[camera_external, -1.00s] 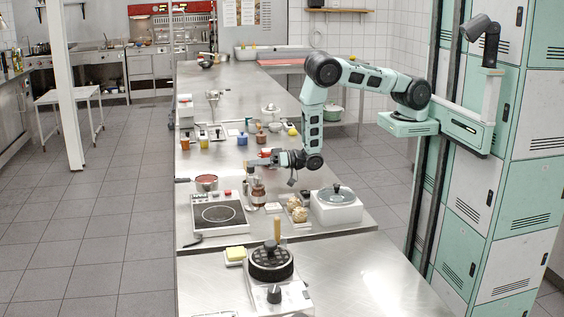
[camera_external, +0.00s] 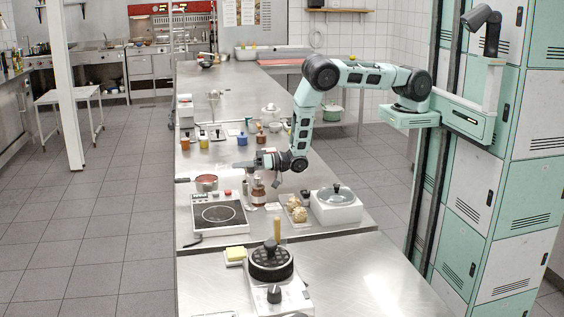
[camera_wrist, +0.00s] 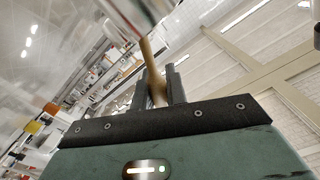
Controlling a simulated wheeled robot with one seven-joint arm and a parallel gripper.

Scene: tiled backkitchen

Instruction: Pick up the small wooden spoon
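In the wrist view a thin tan wooden handle (camera_wrist: 154,75), which looks like the small wooden spoon, runs up between the two dark fingers of my gripper (camera_wrist: 159,85). The fingers are close together with the wood filling most of the gap, so my gripper looks shut on it. The far end passes into a blurred pale and red shape at the top. In the external view my gripper (camera_external: 247,164) points left, above the counter, just behind the brown jar (camera_external: 258,194) and right of the red pot. The spoon is too small to make out there.
The red pot (camera_external: 206,183) stands behind the hot plate (camera_external: 217,216). A white lidded cooker (camera_external: 337,207) is at the right and a waffle iron (camera_external: 271,262) in front. Several small jars (camera_external: 219,135) stand behind. The right front counter (camera_external: 370,275) is clear.

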